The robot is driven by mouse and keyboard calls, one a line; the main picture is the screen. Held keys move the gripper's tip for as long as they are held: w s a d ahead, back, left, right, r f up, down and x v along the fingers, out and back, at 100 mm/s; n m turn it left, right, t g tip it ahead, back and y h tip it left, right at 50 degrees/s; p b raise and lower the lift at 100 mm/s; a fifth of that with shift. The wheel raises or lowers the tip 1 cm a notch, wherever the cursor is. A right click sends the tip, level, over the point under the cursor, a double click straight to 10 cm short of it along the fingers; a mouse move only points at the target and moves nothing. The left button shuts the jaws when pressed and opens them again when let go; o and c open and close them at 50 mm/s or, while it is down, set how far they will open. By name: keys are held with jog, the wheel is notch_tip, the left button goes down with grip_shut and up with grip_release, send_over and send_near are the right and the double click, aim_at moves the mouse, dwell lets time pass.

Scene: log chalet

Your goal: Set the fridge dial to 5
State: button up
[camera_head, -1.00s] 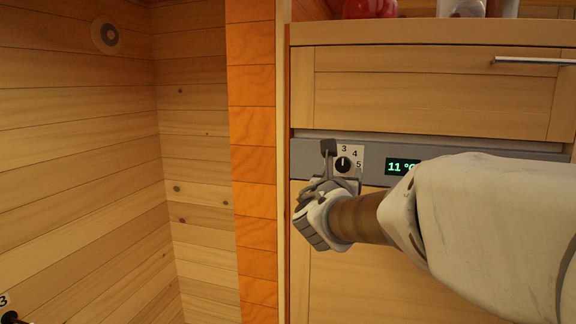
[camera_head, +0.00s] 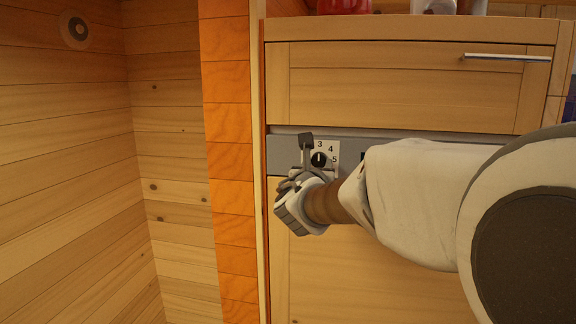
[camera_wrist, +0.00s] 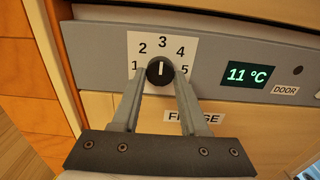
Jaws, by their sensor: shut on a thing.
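The fridge dial (camera_wrist: 160,71) is a small round black knob with a white pointer line, on a white plate (camera_wrist: 142,38) numbered 1 to 5. The pointer stands upright, at about 3. My gripper (camera_wrist: 160,84) has its two grey fingers on either side of the dial in the wrist view, shut on it.
The grey panel (camera_wrist: 220,40) also carries a green display (camera_wrist: 247,74) reading 11 °C and a DOOR label (camera_wrist: 285,90). A FRIDGE label (camera_wrist: 208,118) is partly hidden by a finger. A wooden drawer (camera_head: 400,95) with a metal handle (camera_head: 505,57) is above the panel.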

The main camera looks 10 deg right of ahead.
jog(key=shift+f+m+b, duration=0.15)
jog(key=shift+m+b, duration=0.15)
jog(key=shift+b, duration=0.4)
grip_shut()
jog(key=shift+f+b, duration=0.1)
jog(key=shift+b, duration=0.45)
jog(key=m+b, duration=0.7)
jog(key=b, duration=0.3)
jog(key=shift+a, duration=0.1)
jog(key=m+b, duration=0.5)
jog(key=shift+m+b, duration=0.3)
jog(key=shift+b, duration=0.1)
jog(key=shift+r+m+b, duration=0.2)
jog(key=shift+m+b, duration=0.8)
jog(key=shift+m, duration=0.2)
jog(key=shift+r+m+b, duration=0.15)
jog(key=shift+m+b, duration=0.8)
jog(key=shift+m, duration=0.25)
jog(key=shift+r, duration=0.1)
